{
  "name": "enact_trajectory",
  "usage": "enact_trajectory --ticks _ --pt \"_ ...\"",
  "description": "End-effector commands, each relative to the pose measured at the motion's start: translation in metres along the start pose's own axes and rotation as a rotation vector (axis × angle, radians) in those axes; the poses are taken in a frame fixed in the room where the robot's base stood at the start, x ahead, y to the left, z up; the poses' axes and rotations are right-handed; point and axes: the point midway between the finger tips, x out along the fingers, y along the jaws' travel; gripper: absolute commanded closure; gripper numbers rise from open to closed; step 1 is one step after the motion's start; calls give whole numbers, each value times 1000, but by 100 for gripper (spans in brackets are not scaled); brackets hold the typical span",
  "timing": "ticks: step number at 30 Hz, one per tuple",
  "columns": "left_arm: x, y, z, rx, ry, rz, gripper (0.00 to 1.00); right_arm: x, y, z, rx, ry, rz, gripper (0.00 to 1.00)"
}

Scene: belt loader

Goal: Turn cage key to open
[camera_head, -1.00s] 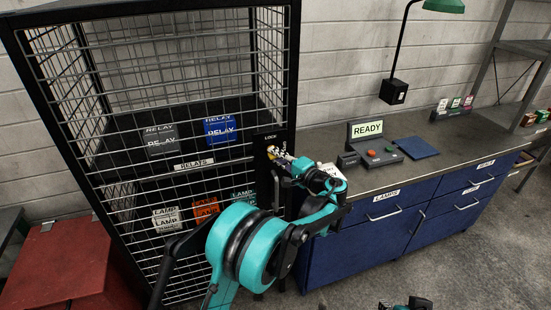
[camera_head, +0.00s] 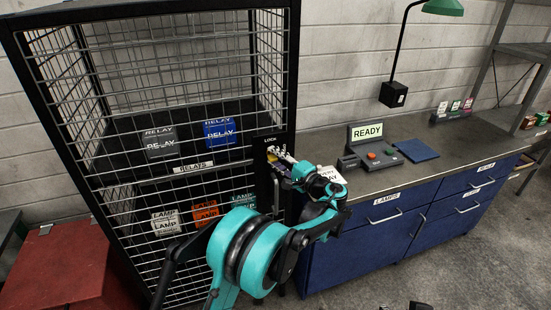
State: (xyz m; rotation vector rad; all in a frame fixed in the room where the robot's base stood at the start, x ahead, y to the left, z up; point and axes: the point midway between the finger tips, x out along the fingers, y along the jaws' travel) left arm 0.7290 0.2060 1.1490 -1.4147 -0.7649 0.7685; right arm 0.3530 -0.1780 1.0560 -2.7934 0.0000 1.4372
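The black wire cage (camera_head: 155,180) stands at the left with its mesh front closed. Its lock plate (camera_head: 269,141), marked LOCK, is on the right front post. My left gripper (camera_head: 277,157) is at the lock, just below the LOCK label. A small yellowish part, seemingly the cage key (camera_head: 271,156), shows at the fingertips. The gripper and wrist hide most of it, and I cannot tell whether the fingers are closed on it. Of my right arm only a small dark tip (camera_head: 420,306) shows at the bottom edge.
Relay boxes (camera_head: 220,131) and lamp boxes (camera_head: 166,221) sit on the cage shelves. A blue workbench (camera_head: 375,235) with a READY panel (camera_head: 367,132) stands to the right. A red cabinet (camera_head: 60,265) is at the lower left. Open floor lies at the lower right.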

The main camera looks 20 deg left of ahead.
Motion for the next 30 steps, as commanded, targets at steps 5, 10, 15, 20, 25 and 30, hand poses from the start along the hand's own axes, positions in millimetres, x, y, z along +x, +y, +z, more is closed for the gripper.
enact_trajectory --ticks 5,10,15,20,25,30 --pt "0 0 0 0 -1 0 69 0 0 0 0 0 0 60" --pt "-15 0 -1 0 2 0 69 0 0 0 0 0 0 60" --pt "-50 0 -1 0 4 0 69 0 0 0 0 0 0 60" --pt "-84 0 -1 0 3 0 69 0 0 0 0 0 0 60" --pt "-110 0 -1 0 2 0 69 0 0 0 0 0 0 60" --pt "-120 0 0 0 0 0 69 0 0 0 0 0 0 60"
